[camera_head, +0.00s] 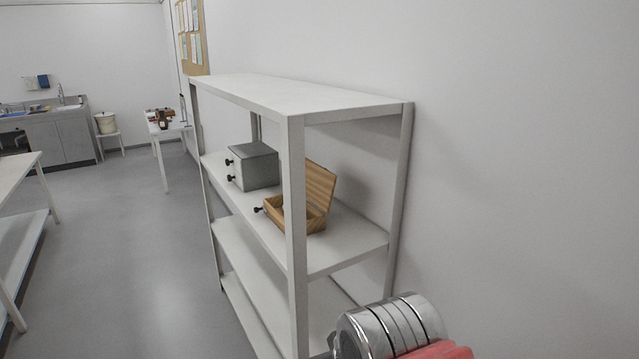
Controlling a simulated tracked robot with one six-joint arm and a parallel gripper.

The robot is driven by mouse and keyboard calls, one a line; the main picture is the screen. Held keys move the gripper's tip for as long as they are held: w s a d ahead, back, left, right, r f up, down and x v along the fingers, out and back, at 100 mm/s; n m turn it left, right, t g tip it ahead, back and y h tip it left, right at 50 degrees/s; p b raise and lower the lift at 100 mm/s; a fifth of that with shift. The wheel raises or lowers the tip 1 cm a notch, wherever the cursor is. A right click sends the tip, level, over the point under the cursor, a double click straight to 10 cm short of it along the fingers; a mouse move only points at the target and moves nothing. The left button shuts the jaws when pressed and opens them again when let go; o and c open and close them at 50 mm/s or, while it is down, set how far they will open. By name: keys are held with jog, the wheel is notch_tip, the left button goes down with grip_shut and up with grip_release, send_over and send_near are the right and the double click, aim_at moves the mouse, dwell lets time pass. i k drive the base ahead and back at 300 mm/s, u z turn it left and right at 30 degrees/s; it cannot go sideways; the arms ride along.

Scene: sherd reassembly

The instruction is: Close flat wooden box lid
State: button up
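The flat wooden box (317,224) sits on the middle board of the white shelf unit. Its lid (320,187) stands open, tilted up on the right, wall-facing side. A dark knob (257,209) sticks out at the box's left side. A front post of the shelf unit hides part of the box and lid. My gripper's fingers are not in view. A metal and red part of my arm shows at the bottom right, apart from the box.
The white shelf unit (297,95) stands against the right wall, its top board above the box. A grey box (257,166) with dark knobs sits behind the wooden box. Open floor (130,260) lies to the left, with a white table (15,178) at the left edge.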

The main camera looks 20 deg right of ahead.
aim_at(321, 182)
jog(key=k, duration=1.6)
jog(key=z, duration=0.45)
jog(key=i, duration=2.2)
